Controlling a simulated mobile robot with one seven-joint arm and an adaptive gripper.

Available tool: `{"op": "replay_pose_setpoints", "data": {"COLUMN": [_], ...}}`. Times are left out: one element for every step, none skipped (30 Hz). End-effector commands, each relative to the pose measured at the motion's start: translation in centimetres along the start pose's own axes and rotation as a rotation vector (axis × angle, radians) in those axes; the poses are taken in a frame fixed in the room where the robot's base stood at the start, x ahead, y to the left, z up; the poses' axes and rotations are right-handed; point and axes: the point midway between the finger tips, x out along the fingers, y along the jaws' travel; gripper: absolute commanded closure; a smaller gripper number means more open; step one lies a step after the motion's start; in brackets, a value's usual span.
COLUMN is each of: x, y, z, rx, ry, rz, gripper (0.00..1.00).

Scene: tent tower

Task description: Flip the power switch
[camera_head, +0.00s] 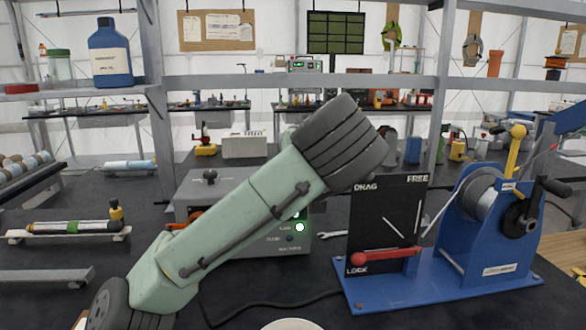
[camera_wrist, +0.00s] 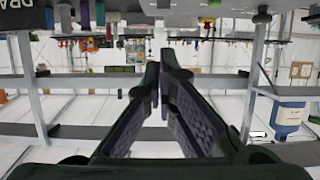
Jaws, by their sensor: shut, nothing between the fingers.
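A grey machine (camera_head: 225,190) stands on the dark bench in the head view, with a black knob on top. My arm crosses in front of it and hides much of its front. A small green-lit spot and a bright white round spot (camera_head: 299,227) show on its front panel at the arm's right edge. I cannot tell which part, if any, is the power switch. My gripper (camera_wrist: 158,62) shows in the wrist view, its two dark fingers shut at the tips with nothing between them. In the head view I cannot make out the fingers.
A blue winch stand (camera_head: 440,280) with a spool, a yellow-knobbed lever and a black DRAG/FREE/LOCK panel (camera_head: 385,220) with a red-knobbed lever stands right of my arm. Shelf posts rise behind. A black cable crosses the bench front.

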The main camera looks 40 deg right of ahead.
Motion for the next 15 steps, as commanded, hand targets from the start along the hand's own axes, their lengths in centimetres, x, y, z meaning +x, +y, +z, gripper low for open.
{"op": "replay_pose_setpoints", "data": {"x": [0.0, 0.0, 0.1, 0.2, 0.4, 0.8, 1.1, 1.5, 2.1, 2.7, 3.2, 4.0, 4.7, 5.3, 6.2], "y": [0.0, 0.0, 0.0, 0.0, 0.0, 0.0, 0.0, 0.0, 0.0, 0.0, -0.1, -0.1, -0.2, -0.2, -0.2], "z": [0.0, 0.0, 0.0, 0.0, 0.0, 0.0, 0.0, -0.1, 0.0, 0.0, -0.1, -0.2, -0.2, -0.2, -0.3], "rx": [0.0, 0.0, -0.001, -0.001, -0.002, -0.002, -0.003, -0.003, -0.002, -0.003, -0.002, -0.001, -0.001, -0.002, -0.001], "ry": [0.0, 0.0, -0.001, -0.001, -0.002, -0.003, -0.004, -0.004, -0.006, -0.006, -0.005, -0.004, -0.005, -0.005, -0.004], "rz": [0.0, 0.0, 0.0, 0.001, 0.001, 0.002, 0.001, 0.0, 0.001, 0.001, -0.002, -0.003, -0.003, -0.004, -0.004], "gripper": [1.0, 1.0, 1.0, 1.0, 1.0, 1.0, 1.0, 1.0, 1.0, 1.0, 1.0, 1.0, 1.0, 1.0, 1.0]}}
